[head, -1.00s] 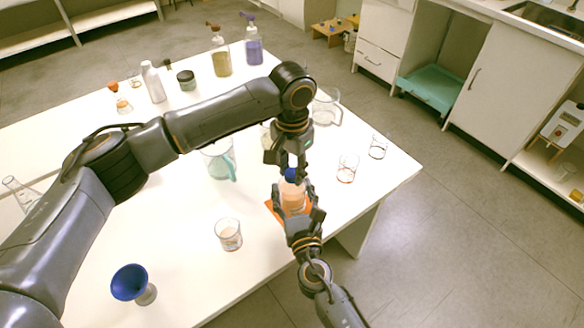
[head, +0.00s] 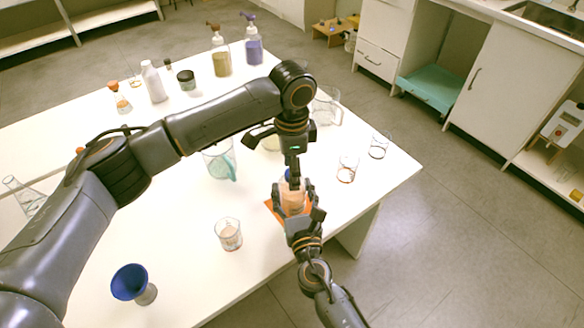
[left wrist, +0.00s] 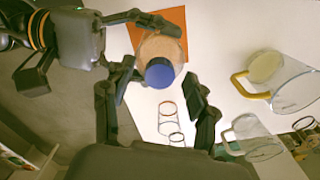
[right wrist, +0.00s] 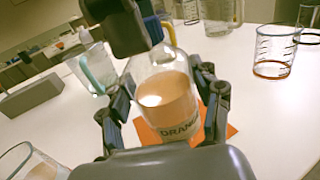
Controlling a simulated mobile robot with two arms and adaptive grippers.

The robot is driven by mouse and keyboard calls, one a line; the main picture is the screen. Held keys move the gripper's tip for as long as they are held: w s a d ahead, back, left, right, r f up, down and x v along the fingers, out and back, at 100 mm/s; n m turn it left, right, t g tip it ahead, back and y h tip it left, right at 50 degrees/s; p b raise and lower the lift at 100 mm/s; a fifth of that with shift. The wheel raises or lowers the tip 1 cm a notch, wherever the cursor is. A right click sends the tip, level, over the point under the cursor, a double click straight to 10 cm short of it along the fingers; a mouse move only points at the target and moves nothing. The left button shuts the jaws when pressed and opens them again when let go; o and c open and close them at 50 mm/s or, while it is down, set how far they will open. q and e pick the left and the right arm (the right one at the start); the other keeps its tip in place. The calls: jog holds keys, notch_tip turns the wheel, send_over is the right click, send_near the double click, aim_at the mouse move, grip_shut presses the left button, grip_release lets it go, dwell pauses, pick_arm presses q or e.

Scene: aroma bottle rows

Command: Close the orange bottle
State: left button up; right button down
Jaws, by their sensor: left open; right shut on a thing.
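The orange bottle, clear with orange liquid and a label, stands upright on an orange mat (right wrist: 152,134) in the right wrist view (right wrist: 165,95). Its blue cap (left wrist: 160,72) sits at its top in the left wrist view; the head view mostly hides it. Whether it is fully seated I cannot tell. My right gripper (head: 293,203) is shut on the bottle's body, a finger on each side. My left gripper (left wrist: 155,97) is open above the bottle, its fingers apart on both sides of the cap. One left finger hides the bottle's top in the right wrist view.
A beaker (head: 229,235) and a blue funnel (head: 130,283) stand left of the bottle. A jug (head: 220,160) stands behind my left forearm. Glass beakers (head: 347,168) stand on the right near the table edge. Several bottles stand at the back.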

pick_arm(q)
notch_tip(320, 180, up, 12)
dwell(0.4)
pick_arm(e)
jog(key=shift+c, duration=1.1)
grip_release()
jog(key=v, duration=1.2)
pick_arm(q)
jog(key=shift+f, duration=0.1)
